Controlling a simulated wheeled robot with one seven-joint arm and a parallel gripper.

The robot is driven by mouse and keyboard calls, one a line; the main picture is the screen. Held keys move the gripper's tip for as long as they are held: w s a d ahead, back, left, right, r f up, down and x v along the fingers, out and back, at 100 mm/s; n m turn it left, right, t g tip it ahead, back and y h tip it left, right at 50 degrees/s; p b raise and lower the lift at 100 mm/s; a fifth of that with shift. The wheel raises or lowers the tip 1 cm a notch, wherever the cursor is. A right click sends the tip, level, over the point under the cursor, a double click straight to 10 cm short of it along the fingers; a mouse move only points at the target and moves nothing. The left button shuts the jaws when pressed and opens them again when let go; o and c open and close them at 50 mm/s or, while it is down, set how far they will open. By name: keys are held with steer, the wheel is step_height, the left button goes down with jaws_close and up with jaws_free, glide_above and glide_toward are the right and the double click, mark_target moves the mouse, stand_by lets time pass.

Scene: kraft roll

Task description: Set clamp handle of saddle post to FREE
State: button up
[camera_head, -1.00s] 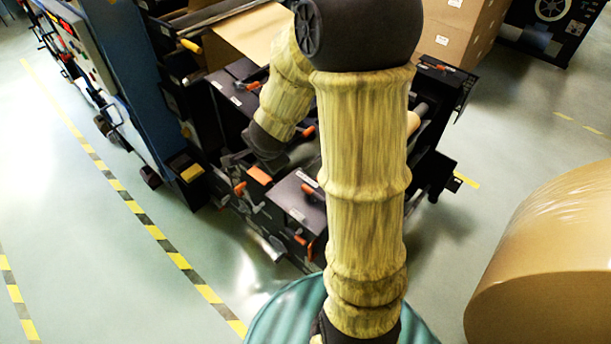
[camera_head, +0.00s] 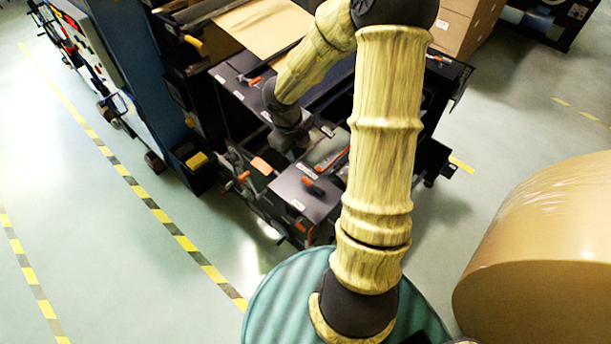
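My arm crosses the middle of the view, and my gripper (camera_head: 298,146) is a small dark shape above the dark machine (camera_head: 306,196). Its fingers blend into the dark parts, so I cannot tell whether it is open or shut. An orange handle (camera_head: 313,187) sits on the machine's top plate, below and right of the gripper. A longer orange lever (camera_head: 330,160) lies right of the gripper, partly beside my arm. Another orange handle (camera_head: 242,177) is on the left side. I cannot tell which belongs to the saddle post, and no FREE marking is readable.
A large brown paper roll (camera_head: 545,250) stands on the floor at the right. A blue machine frame (camera_head: 130,70) rises at the left. Brown cartons (camera_head: 465,22) stand behind. The floor left of the machine is open, with yellow-black tape (camera_head: 160,215).

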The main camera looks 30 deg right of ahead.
mark_target(306, 180)
steer(key=d+f+b, duration=0.1)
steer(key=f, duration=0.4)
steer(key=d+f, duration=0.1)
steer(key=f, duration=0.5)
steer(key=w+d+f+b, duration=0.1)
steer(key=f, duration=0.5)
steer(key=shift+w+d+b, duration=0.1)
steer(key=shift+b, duration=0.2)
jaws_close()
